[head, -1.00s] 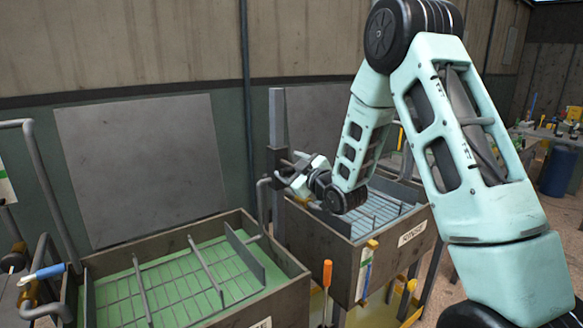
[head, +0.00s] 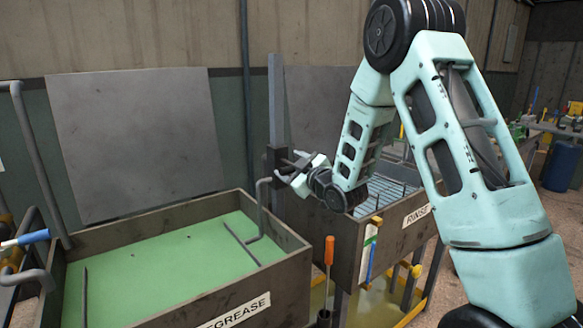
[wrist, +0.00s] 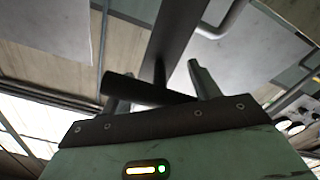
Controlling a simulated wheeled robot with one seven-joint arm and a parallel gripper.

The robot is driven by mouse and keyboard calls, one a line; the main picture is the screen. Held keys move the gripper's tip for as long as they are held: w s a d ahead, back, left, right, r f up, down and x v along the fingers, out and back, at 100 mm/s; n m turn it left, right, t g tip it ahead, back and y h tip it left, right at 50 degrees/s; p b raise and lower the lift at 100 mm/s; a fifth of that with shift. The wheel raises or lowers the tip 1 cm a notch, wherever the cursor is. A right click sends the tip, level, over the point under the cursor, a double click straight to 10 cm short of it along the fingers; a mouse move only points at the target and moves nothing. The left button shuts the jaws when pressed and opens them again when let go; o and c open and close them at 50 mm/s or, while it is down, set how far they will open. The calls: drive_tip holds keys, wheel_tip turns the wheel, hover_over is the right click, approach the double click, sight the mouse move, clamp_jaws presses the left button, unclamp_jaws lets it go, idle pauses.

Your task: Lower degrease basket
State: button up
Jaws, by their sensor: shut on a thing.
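The degrease tank (head: 288,272) is an open grey box labelled DEGREASE, filled with green liquid (head: 160,262). Its basket is mostly under the liquid; only a few dark bars (head: 240,243) show above the surface. A bent grey rod (head: 263,205) runs from the basket up to a dark slider (head: 276,160) on an upright post (head: 276,95). My gripper (head: 291,166) is shut at the slider, on its dark handle. In the wrist view the handle bar (wrist: 150,92) lies between my two fingers (wrist: 160,88). Exact finger contact is partly hidden.
The rinse tank (head: 400,228), with its own rack, stands right behind my gripper. An orange-handled tool (head: 329,252) stands between the tanks. A grey pipe rail (head: 36,160) and a blue-handled tool (head: 30,237) are at the left. A grey panel (head: 135,140) hangs behind.

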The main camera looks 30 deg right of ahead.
wheel_tip(320, 180, down, 8)
drive_tip(key=b, duration=0.6)
drive_tip(key=shift+s+f, duration=0.15)
drive_tip(key=shift+f, duration=0.05)
drive_tip(key=shift+a, duration=0.1)
drive_tip(key=o, duration=1.2)
